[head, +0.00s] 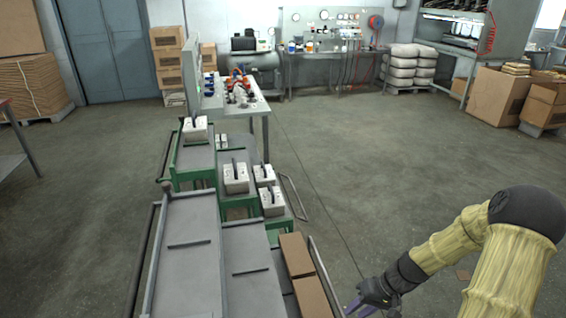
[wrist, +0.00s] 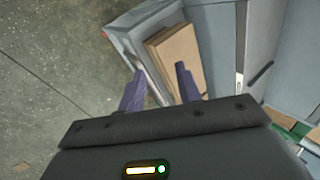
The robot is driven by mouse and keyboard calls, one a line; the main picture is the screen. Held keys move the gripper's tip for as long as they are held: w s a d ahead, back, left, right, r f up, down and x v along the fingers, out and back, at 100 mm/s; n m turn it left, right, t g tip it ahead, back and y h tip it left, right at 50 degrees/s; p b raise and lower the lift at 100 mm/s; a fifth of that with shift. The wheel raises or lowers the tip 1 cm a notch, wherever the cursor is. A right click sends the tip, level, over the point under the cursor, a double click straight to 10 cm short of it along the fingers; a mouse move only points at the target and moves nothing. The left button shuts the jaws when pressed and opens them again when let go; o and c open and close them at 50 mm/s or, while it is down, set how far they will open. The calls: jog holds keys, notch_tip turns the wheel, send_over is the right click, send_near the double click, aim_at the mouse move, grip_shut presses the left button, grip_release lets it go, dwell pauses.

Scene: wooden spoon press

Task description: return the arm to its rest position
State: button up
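My gripper (head: 358,303) is at the lower right of the head view, at the end of my arm in its yellowish sleeve. It is beside the right edge of the grey cart (head: 188,258), near the brown boxes on it. In the wrist view, the two purple fingers of my gripper (wrist: 160,85) stand apart with nothing between them. The brown boxes (wrist: 176,55) lie beyond the fingertips, in a grey tray; I cannot tell how far off they are.
Green-framed carts with white blocks (head: 235,178) stand farther along. A workbench (head: 238,102) is behind them. Open concrete floor (head: 385,150) lies to the right. Cardboard boxes (head: 497,97) stand at the far right.

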jog(key=s+a+r+t+h, duration=0.1)
jog(key=s+a+r+h, duration=0.25)
jog(key=r, duration=0.45)
jog(key=s+a+r+t+h, duration=0.25)
jog(key=s+r, duration=0.25)
jog(key=r, duration=0.4)
notch_tip(320, 180, up, 15)
jog(key=p, duration=1.5)
jog(key=shift+s+d+r+g, duration=0.2)
jog(key=shift+d+g, duration=0.1)
jog(key=shift+g, duration=0.05)
